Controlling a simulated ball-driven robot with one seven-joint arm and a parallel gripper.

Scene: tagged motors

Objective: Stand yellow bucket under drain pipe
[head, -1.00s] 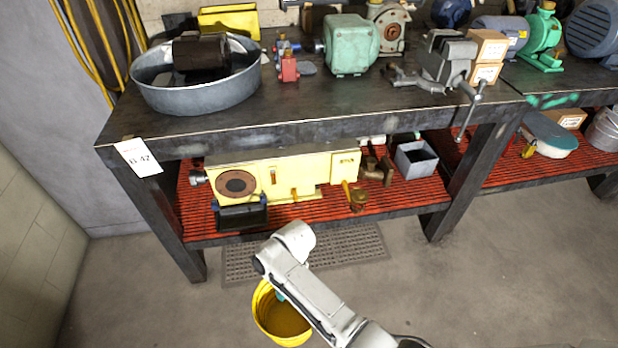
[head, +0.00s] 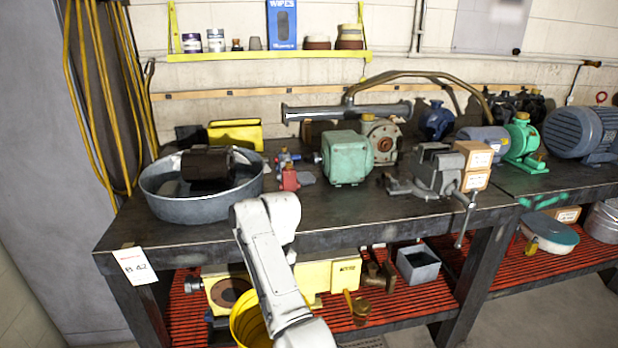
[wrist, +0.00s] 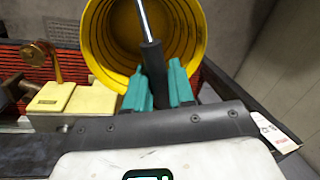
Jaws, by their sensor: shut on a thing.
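The yellow bucket (head: 243,318) hangs in front of the bench's lower shelf in the head view, partly behind my arm. In the wrist view the bucket (wrist: 105,45) fills the upper middle, its ribbed inside facing the camera. My gripper (wrist: 158,85) has teal fingers shut on the dark grip of the bucket's handle; the arm hides it in the head view. A yellow machine (head: 320,276) with a brass fitting (head: 358,304) and brown pipe parts (head: 377,275) sits on the lower shelf. I cannot tell which part is the drain pipe.
The dark workbench (head: 350,228) stands above the red slatted shelf (head: 395,308). A metal basin (head: 205,203), green motor (head: 345,158) and vise (head: 437,172) sit on top. A grey box (head: 418,265) is on the shelf. A bench leg (head: 465,295) stands to its right.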

